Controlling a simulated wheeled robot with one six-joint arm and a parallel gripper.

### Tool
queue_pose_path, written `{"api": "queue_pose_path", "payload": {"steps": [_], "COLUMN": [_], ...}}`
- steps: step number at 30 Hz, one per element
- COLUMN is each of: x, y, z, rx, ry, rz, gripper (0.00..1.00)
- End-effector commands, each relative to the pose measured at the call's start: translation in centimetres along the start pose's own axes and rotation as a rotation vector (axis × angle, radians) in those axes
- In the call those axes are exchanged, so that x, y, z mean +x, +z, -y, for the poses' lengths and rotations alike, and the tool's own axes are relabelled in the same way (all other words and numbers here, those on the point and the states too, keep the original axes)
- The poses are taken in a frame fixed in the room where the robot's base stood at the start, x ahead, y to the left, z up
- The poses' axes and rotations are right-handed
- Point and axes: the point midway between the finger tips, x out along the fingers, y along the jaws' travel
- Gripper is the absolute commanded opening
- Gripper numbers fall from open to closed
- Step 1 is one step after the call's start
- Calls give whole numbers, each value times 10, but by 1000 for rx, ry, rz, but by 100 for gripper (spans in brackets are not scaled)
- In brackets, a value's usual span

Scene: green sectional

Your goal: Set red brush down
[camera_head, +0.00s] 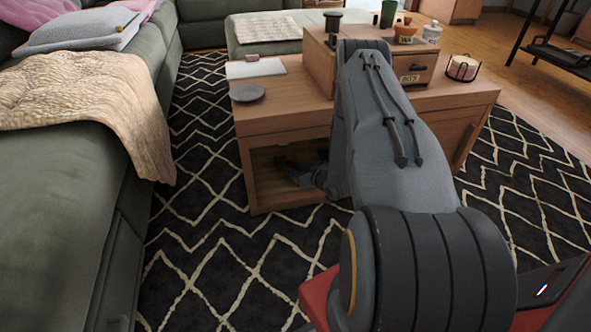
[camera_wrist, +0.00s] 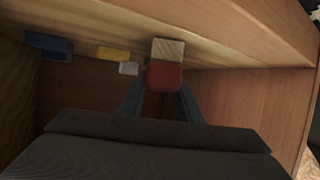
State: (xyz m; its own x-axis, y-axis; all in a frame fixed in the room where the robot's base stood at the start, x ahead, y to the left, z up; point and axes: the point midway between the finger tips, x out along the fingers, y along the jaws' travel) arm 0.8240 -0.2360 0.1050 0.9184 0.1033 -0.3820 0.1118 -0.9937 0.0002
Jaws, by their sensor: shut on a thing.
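The red brush (camera_wrist: 165,76), a red block with a pale beige end, is between the two fingers of my gripper (camera_wrist: 158,92) in the wrist view. My gripper is shut on it. The gripper is inside the open lower compartment of the wooden coffee table (camera_head: 280,113). In the head view my gripper (camera_head: 304,176) shows dimly in that opening, partly hidden by my arm, and I cannot make out the brush there. The pale end points toward a wooden surface of the compartment; I cannot tell whether it touches.
A blue block (camera_wrist: 48,45), a yellow piece (camera_wrist: 114,53) and a small white piece (camera_wrist: 128,68) lie left of the brush in the compartment. A grey disc (camera_head: 247,92) and a wooden box (camera_head: 320,68) stand on the tabletop. A green sofa (camera_head: 60,210) is at left.

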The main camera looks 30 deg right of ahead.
Motion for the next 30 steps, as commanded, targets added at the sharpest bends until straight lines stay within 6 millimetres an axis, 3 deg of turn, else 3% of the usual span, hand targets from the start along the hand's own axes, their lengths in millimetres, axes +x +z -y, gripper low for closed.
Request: {"api": "queue_pose_path", "payload": {"steps": [3, 4, 7, 19, 30], "x": [2, 1, 1, -5, -72], "y": [3, 3, 2, -1, -2], "z": [0, 0, 1, 0, 0], "rx": [0, 0, 0, 1, 3], "ry": [0, -1, -1, 0, 1], "rz": [0, 0, 0, 2, 3], "gripper": [6, 36, 50, 50, 50]}}
